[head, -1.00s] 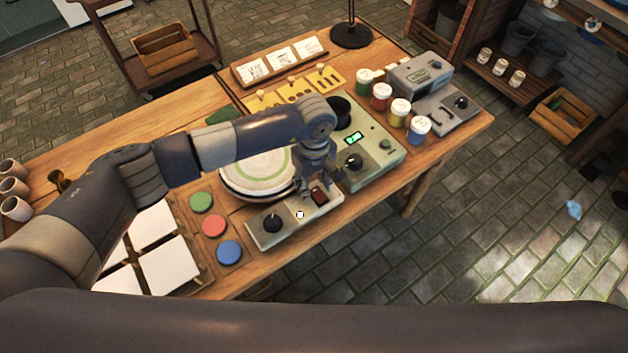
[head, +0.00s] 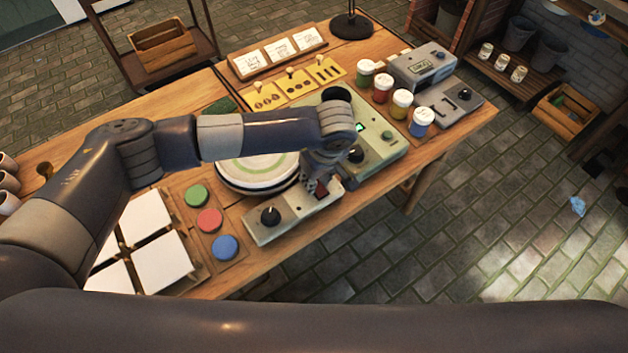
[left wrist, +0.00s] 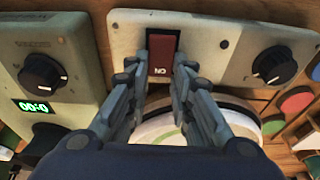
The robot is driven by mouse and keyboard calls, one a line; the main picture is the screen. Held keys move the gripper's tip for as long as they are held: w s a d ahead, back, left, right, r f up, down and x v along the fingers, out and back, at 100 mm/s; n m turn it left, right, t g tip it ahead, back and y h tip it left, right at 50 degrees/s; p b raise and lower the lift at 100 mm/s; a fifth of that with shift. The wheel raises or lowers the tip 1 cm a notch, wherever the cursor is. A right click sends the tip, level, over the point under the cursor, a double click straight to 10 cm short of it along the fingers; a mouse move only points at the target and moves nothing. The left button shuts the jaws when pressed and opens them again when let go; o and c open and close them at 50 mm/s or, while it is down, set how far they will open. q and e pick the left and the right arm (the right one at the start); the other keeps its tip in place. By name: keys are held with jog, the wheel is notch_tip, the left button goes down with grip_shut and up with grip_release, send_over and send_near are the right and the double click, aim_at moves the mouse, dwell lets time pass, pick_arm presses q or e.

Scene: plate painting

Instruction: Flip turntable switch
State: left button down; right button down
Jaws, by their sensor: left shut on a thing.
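The turntable's control panel (head: 270,224) lies along the table's front edge, with a black knob and a red rocker switch (head: 323,188). In the left wrist view the switch (left wrist: 162,46) shows "ON" lettering, upside down, on its near end. My left gripper (head: 316,186) points down at the switch. Its fingers (left wrist: 163,72) stand on either side of the switch's near end, shut on it. The turntable (head: 258,172) with a white, green-ringed plate is behind the panel, partly hidden by my left arm. My right gripper is out of view.
A green control box (head: 382,142) with a knob and lit display stands right of the switch. Several paint jars (head: 401,103) stand behind it. Red, green and blue discs (head: 209,220) and white tiles (head: 160,258) lie left of the panel.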

pick_arm(q)
jog(key=shift+t+b, duration=0.3)
jog(key=shift+t, duration=0.1)
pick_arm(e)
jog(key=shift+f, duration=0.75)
pick_arm(q)
jog(key=c, duration=1.4)
grip_release()
jog(key=shift+r, duration=0.1)
jog(key=shift+s, duration=0.1)
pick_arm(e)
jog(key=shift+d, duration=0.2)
pick_arm(q)
jog(key=v, duration=1.2)
jog(key=shift+d, duration=0.25)
